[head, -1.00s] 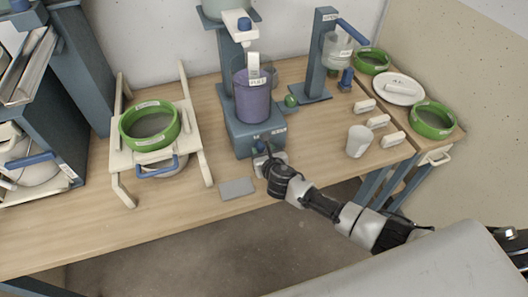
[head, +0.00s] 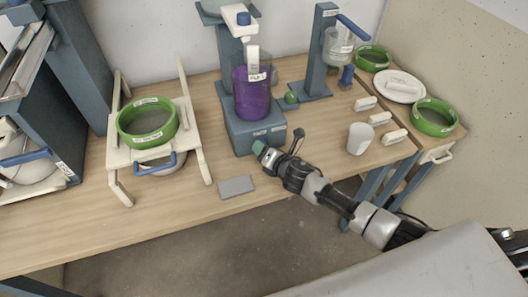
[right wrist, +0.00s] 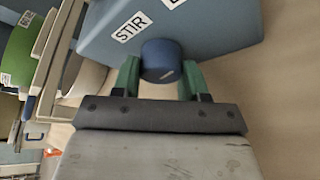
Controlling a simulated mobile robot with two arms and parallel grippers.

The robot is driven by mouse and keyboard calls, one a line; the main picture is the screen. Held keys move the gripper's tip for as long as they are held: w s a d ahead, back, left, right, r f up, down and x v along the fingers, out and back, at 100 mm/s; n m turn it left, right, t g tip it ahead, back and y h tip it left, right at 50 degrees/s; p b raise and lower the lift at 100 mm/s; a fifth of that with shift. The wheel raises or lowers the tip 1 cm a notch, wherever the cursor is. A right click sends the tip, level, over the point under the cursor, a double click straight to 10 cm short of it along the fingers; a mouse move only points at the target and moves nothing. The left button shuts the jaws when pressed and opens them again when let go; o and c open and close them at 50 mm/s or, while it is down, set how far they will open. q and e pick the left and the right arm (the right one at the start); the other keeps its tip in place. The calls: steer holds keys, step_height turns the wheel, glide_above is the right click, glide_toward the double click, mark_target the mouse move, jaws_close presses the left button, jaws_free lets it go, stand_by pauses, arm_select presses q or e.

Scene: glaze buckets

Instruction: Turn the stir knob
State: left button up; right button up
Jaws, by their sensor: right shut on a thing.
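The stir knob (right wrist: 161,60) is a short blue cylinder with a pale mark, on the front of a blue-grey machine base (head: 245,142). A white "STIR" label (right wrist: 132,27) sits beside it. My right gripper (right wrist: 160,78) is shut on the knob, one green fingertip on each side. In the head view my right gripper (head: 264,152) is at the base's front, and the knob is hidden there. A clear bucket (head: 253,100) of vivid purple glaze stands on the base. My left gripper is not in view.
A green-rimmed sieve (head: 147,123) sits on a cream stand to the left. A grey slab (head: 236,187) lies near the table's front edge. A white cup (head: 360,138) and several white blocks stand to the right of my right arm.

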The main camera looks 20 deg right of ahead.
steer(key=m+y+b, duration=0.1)
steer(key=m+t+b, duration=0.1)
steer(key=m+b, duration=0.1)
steer(key=shift+d+f+m+y, duration=0.1)
steer(key=shift+f+m+y, duration=0.2)
steer(key=shift+f+y, duration=0.1)
steer(key=shift+r+m+t+y+b, duration=0.1)
steer(key=shift+m+t+y+b, duration=0.3)
steer(key=shift+m+b, duration=0.85)
steer(key=shift+r+m+t+b, duration=0.1)
steer(key=shift+m+t+b, duration=0.3)
steer(key=shift+m+b, duration=0.25)
steer(key=o, duration=0.9)
steer(key=shift+r, duration=0.1)
steer(key=v, duration=1)
steer(key=shift+s+d+b, duration=0.25)
steer(key=shift+s+b, duration=0.05)
